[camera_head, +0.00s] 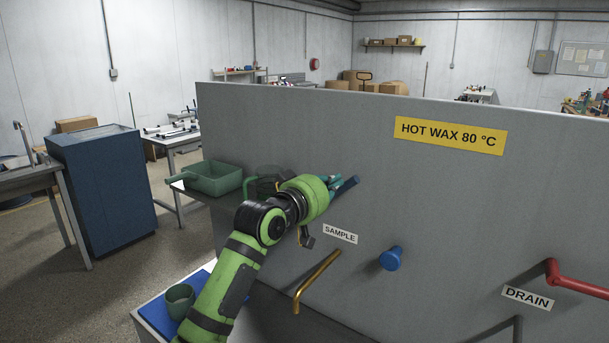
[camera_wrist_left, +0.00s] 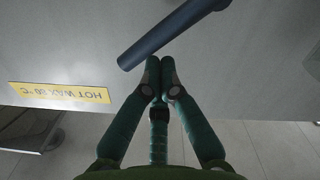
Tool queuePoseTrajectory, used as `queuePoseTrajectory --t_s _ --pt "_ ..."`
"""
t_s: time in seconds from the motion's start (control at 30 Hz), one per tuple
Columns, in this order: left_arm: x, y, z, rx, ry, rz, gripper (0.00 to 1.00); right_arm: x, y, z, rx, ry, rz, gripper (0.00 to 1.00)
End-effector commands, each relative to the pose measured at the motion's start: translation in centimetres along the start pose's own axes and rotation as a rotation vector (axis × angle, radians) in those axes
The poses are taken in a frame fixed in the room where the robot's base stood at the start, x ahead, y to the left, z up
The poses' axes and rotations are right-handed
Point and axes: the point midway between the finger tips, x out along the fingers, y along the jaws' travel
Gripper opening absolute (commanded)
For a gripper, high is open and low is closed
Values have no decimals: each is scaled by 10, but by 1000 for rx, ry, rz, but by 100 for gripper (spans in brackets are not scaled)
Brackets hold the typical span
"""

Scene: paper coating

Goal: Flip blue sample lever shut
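A dark blue lever bar (camera_head: 346,189) sticks out at a slant by the grey panel (camera_head: 270,130), above the SAMPLE label (camera_head: 340,233). Its lower part is partly behind my left gripper (camera_head: 334,183). In the left wrist view the bar (camera_wrist_left: 170,33) crosses the upper middle. My left gripper (camera_wrist_left: 162,77) has its fingertips together with nothing between them, just short of the bar; I cannot tell whether they touch it. A brass spout (camera_head: 318,279) hangs below the label. My right gripper is not in view.
A blue knob (camera_head: 390,258) juts from the panel right of the label. A red handle (camera_head: 580,285) is by the DRAIN label (camera_head: 527,298). A green cup (camera_head: 179,300) stands on a blue mat (camera_head: 200,290) at lower left. A green bin (camera_head: 214,177) sits behind my left arm.

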Motion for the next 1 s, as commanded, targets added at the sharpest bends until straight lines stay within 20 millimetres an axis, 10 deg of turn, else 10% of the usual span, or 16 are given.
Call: queuePoseTrajectory --t_s 1.0 --pt "2 7 24 317 -2 -15 0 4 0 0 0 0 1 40"
